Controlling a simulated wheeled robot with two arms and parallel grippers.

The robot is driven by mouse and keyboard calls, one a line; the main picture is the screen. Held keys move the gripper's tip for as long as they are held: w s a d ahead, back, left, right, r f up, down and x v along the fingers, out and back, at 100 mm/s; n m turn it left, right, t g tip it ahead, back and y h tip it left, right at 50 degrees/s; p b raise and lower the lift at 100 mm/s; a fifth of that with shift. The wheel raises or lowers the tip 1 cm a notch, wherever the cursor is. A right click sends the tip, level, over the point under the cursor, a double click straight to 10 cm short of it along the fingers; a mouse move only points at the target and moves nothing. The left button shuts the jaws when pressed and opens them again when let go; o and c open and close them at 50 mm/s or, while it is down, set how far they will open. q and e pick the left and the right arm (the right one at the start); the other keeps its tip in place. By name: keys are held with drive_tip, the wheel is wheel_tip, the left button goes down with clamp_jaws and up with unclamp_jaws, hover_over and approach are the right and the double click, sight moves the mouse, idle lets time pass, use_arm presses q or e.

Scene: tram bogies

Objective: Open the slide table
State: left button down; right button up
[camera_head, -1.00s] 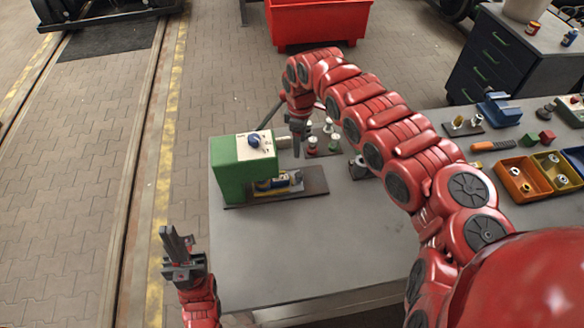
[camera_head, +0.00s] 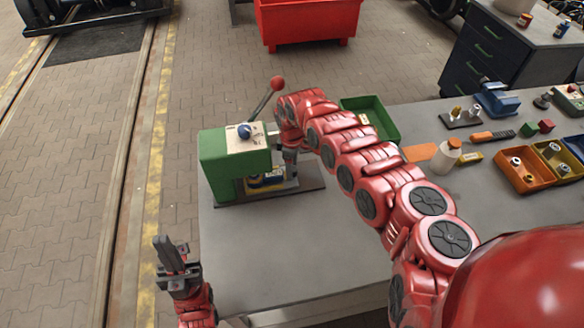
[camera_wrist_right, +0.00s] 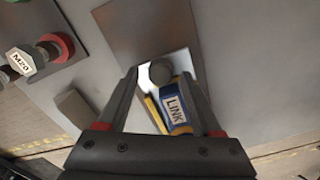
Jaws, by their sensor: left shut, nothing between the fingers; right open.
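The green machine (camera_head: 222,165) stands on a dark base plate (camera_head: 238,197) at the left of the table, with a blue knob on its pale top. Low in its opening is the slide table, carrying a blue and yellow piece (camera_head: 268,178), marked LINK (camera_wrist_right: 176,112) in the right wrist view. My right gripper (camera_head: 291,172) is down at the machine's right side. In the wrist view it is open (camera_wrist_right: 160,78), with a round grey knob (camera_wrist_right: 160,71) between its fingertips; I cannot tell if they touch it. My left gripper (camera_head: 170,252) is shut and empty, left of the table.
A lever with a red ball (camera_head: 277,83) rises behind the machine. A green tray (camera_head: 372,117), orange bin (camera_head: 524,172) and small parts lie to the right. A bolt marked M20 (camera_wrist_right: 22,60) is near the right gripper. The front of the table (camera_head: 260,260) is clear.

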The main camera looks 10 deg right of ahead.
drive_tip(key=shift+s+d+r, duration=0.1)
drive_tip(key=shift+c, duration=1.1)
clamp_jaws()
